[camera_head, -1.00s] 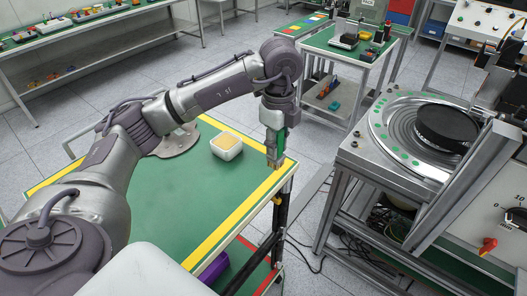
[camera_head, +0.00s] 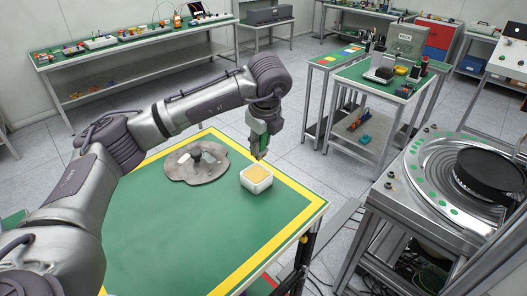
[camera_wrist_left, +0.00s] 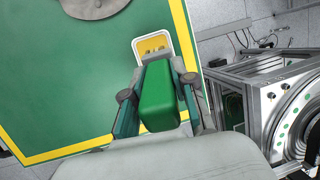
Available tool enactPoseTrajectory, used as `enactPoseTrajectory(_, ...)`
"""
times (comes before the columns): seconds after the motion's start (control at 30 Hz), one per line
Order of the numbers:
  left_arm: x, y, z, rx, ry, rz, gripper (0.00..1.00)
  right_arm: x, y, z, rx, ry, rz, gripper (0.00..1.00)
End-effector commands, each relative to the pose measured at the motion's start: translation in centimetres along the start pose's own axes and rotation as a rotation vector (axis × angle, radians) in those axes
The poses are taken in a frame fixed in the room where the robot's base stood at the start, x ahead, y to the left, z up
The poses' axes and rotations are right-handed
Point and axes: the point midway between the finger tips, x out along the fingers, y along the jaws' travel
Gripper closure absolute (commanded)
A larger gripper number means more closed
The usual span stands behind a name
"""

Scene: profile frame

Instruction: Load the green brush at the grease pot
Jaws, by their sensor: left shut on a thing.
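My left gripper (camera_head: 258,143) is shut on the green brush (camera_wrist_left: 159,97), whose green handle fills the space between the fingers in the left wrist view. The brush points down in the head view, with its lower end at the far rim of the grease pot (camera_head: 257,185). I cannot tell whether the bristles touch the grease. The pot is a small white square tub with yellow grease, on the green table (camera_head: 180,245); it also shows in the left wrist view (camera_wrist_left: 138,45), just beyond the brush. My right gripper is not in view.
A grey irregular metal plate (camera_head: 180,169) with a dark knob lies left of the pot. The table has a yellow border. A metal stand with a round ringed unit (camera_head: 425,175) is to the right. Much of the near tabletop is clear.

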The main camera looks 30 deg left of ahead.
Motion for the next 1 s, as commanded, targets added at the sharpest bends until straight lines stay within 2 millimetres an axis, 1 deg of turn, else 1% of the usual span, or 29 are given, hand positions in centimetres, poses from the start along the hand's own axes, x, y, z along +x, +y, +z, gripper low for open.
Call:
enactPoseTrajectory(0.07, 0.1, -0.2, 0.4, 0.009, -0.009, -0.010, 1.00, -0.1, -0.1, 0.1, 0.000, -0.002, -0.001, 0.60)
enactPoseTrajectory(0.17, 0.3, -0.3, 0.6, 0.016, -0.013, -0.015, 1.00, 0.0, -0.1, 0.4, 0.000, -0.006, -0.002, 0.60)
enactPoseTrajectory(0.33, 1.2, -0.1, 0.3, 0.015, -0.013, -0.014, 1.00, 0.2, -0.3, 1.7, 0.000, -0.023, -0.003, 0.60)
enactPoseTrajectory(0.43, 2.1, 0.0, 0.1, 0.015, -0.014, -0.012, 1.00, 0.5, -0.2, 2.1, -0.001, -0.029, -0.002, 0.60)
enactPoseTrajectory(0.73, 5.0, 0.5, -0.9, 0.014, -0.013, -0.013, 1.00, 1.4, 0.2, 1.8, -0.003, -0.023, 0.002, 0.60)
enactPoseTrajectory(0.83, 5.6, 0.6, -1.0, 0.014, -0.013, -0.013, 1.00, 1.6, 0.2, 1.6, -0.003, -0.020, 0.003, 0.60)
enactPoseTrajectory(1.0, 5.8, 0.7, -1.1, 0.014, -0.013, -0.014, 1.00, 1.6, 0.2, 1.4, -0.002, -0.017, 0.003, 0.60)
